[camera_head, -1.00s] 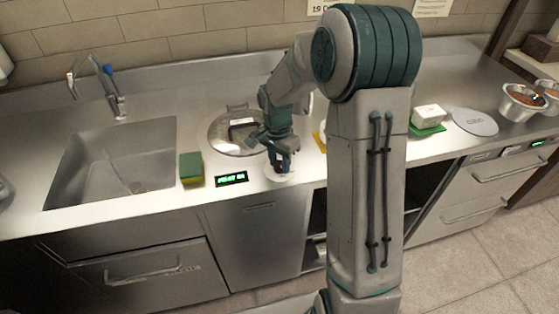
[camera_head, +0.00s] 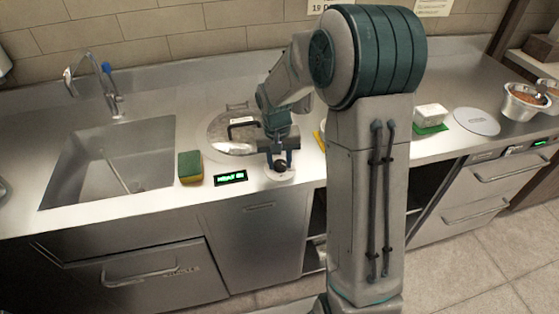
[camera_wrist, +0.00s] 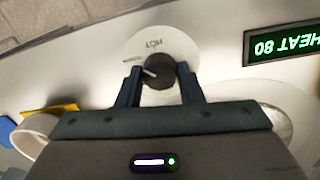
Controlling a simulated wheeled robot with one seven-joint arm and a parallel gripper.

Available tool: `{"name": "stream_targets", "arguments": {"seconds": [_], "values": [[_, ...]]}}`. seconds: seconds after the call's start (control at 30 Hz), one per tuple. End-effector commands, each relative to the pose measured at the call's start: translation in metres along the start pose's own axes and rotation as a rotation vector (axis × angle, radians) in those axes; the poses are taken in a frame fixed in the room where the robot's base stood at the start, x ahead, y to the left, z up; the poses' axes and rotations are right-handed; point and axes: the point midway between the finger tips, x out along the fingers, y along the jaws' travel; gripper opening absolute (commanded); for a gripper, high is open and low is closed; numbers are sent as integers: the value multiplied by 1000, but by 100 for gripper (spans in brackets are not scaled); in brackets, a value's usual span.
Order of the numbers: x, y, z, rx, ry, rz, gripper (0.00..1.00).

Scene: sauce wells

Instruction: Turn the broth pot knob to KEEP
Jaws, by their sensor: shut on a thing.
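The broth pot knob (camera_wrist: 158,71) is dark and round with a white pointer line. It sits on a white dial disc (camera_wrist: 185,48) on the counter; in the wrist view the line points left. The disc's lettering is upside down there and seems to read HOT; I cannot make out KEEP. My gripper (camera_wrist: 159,68) is shut on the knob, one finger on each side. In the head view my gripper (camera_head: 279,163) stands over the knob, pointing down. A green display (camera_wrist: 282,44) beside the dial reads HEAT 80. The lidded broth pot (camera_head: 222,135) is set in the counter behind.
A yellow-green sponge (camera_head: 190,167) stands left of the display (camera_head: 231,178), beside the sink (camera_head: 115,160). To the right are a white block on a green pad (camera_head: 431,117), a round grey lid (camera_head: 477,121) and metal bowls (camera_head: 522,102). My arm hides part of the counter.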

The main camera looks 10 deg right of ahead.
Motion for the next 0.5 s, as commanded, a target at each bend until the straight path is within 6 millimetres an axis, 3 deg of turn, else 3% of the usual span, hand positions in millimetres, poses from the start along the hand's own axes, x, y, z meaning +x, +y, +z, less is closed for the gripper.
{"name": "stream_targets", "arguments": {"seconds": [0.5], "values": [[-2,0,-1,-488,32,1,11]]}}
